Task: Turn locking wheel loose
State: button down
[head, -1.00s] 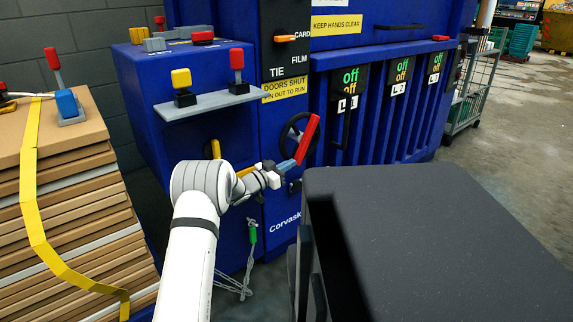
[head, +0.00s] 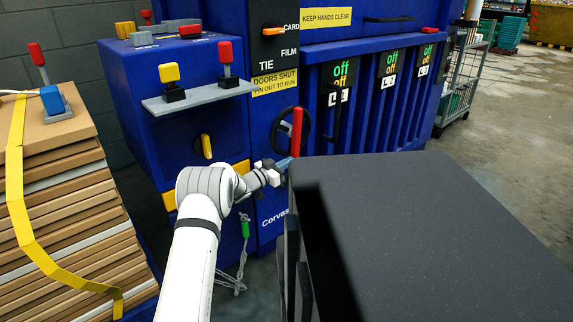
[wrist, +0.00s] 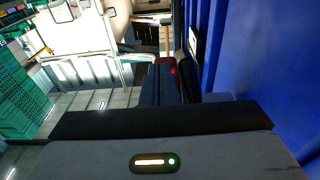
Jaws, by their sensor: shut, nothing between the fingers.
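The locking wheel (head: 304,123) is a black ring on the front of the blue machine in the head view. A red bar (head: 297,128) stands nearly upright across it. My gripper (head: 285,163) is shut and empty, close below the lower end of the bar. I cannot tell whether its fingertips touch the bar. In the wrist view, dark shut fingers (wrist: 164,84) reach forward beside the blue machine wall, with a small red patch near their tips. The wheel is not clearly seen in that view.
My dark body top covers the lower right of the head view. A shelf (head: 200,97) with yellow and red levers juts out above my arm. A yellow knob (head: 206,146) and a hanging chain (head: 240,262) are left of the wheel. Strapped cardboard (head: 60,200) stands at left.

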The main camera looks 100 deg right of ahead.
aim_at(295, 133)
notch_tip(295, 133, up, 10)
jog(key=p, duration=0.3)
jog(key=shift+p, duration=0.3)
jog(key=shift+r, duration=0.1)
